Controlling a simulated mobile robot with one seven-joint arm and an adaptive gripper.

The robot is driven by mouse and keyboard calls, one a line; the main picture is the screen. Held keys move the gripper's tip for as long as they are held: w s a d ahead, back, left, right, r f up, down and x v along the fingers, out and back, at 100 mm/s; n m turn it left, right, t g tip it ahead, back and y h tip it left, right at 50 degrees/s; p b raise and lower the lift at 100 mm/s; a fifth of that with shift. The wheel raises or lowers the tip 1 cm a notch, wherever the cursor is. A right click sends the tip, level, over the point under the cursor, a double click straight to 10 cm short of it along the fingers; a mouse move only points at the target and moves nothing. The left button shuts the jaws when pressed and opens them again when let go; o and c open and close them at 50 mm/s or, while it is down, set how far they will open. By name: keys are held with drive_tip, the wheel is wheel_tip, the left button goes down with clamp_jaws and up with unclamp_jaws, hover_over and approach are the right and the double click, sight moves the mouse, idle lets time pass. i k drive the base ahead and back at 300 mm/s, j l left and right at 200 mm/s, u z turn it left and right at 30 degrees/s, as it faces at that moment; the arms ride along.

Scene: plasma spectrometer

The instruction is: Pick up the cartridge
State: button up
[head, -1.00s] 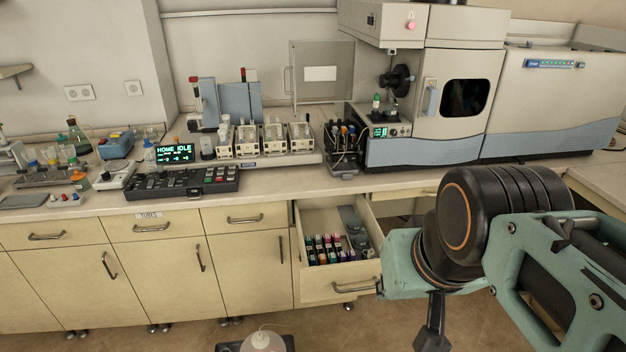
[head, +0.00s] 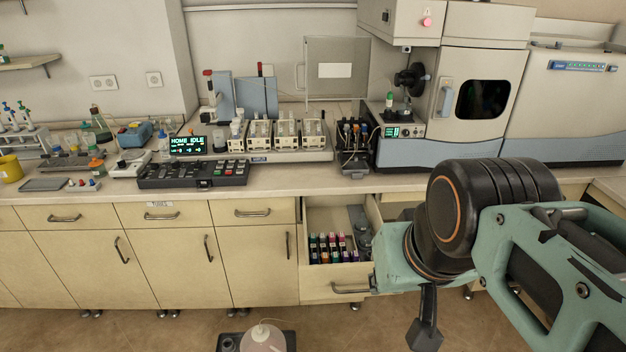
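Several small cartridges (head: 333,248) with coloured ends stand in rows inside an open drawer (head: 322,289) below the bench. I cannot tell one cartridge from another by any label at this size. My arm, green and black, fills the lower right of the head view. A dark part at its end (head: 424,332) hangs below the wrist, to the right of the drawer and apart from the cartridges. Its fingertips cannot be made out, so I cannot tell whether it is open or shut.
Grey parts (head: 359,230) lie in the drawer's right side. The bench above holds a black control box (head: 194,174), a row of pump units (head: 280,140) and a large spectrometer (head: 455,100). A pinkish bottle (head: 263,338) stands on the floor in front. The floor between is clear.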

sight(365, 136)
drive_tip(key=i+l, duration=0.15)
drive_tip(key=l, duration=0.25)
drive_tip(key=i+l, duration=0.1)
drive_tip(key=l, duration=0.3)
drive_tip(key=i+l, duration=0.15)
drive_tip(key=l, duration=0.25)
drive_tip(key=i+l, duration=0.2)
drive_tip(key=l, duration=0.15)
drive_tip(key=i+l+u, duration=0.1)
drive_tip(key=l, duration=0.25)
drive_tip(key=i+l, duration=0.65)
drive_tip(key=i, duration=1.1)
drive_tip(key=j+u, duration=0.05)
drive_tip(key=j, duration=0.05)
